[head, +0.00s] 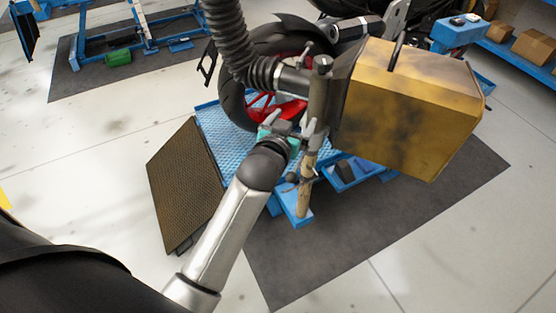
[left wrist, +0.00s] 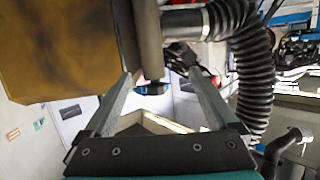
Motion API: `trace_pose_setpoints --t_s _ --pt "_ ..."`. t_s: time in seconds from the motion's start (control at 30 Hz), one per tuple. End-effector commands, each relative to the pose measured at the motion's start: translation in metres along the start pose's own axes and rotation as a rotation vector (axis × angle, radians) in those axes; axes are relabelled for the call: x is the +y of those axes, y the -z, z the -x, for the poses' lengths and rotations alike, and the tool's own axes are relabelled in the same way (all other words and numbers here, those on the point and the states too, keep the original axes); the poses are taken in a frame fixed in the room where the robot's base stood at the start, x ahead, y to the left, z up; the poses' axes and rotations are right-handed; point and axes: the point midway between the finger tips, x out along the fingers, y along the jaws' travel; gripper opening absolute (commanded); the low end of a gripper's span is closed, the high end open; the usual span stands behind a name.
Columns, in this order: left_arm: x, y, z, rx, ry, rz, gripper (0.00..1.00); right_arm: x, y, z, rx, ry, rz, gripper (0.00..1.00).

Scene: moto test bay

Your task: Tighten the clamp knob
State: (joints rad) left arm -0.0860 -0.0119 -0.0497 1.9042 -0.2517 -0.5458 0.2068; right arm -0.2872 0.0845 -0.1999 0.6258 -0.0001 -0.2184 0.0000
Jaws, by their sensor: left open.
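My left gripper (head: 294,123) reaches in from below in the head view, its two grey fingers open and pointing up beside an upright post (head: 318,98). In the left wrist view the fingers (left wrist: 162,74) are spread, with nothing gripped. The lower end of a grey cylinder (left wrist: 149,40) shows beyond and between the fingertips; I cannot tell whether either finger touches it. I cannot tell which part is the clamp knob. My right gripper is out of view.
A worn yellow box (head: 415,100) stands right of the post. A ribbed black hose (head: 232,45) joins the post's top from the left. A motorcycle wheel (head: 235,98) is behind on a blue lift (head: 212,122). A brown ramp plate (head: 185,185) lies left. The floor front right is clear.

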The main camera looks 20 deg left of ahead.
Motion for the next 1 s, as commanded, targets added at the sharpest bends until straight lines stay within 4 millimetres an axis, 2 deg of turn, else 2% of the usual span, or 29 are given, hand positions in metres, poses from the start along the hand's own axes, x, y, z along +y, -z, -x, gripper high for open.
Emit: trace_pose_setpoints --t_s 0.2,0.43,0.63,1.0 --pt "-0.004 -0.036 0.026 -0.152 0.001 -0.019 0.93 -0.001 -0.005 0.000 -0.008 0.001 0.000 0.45" --pt "-0.005 -0.063 0.049 -0.269 -0.006 -0.035 0.93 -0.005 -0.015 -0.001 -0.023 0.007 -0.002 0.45" --pt "-0.005 -0.073 0.057 -0.311 -0.011 -0.040 0.93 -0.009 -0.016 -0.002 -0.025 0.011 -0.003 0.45" --pt "-0.005 -0.074 0.058 -0.316 -0.012 -0.041 0.93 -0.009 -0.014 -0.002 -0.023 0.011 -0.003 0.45"
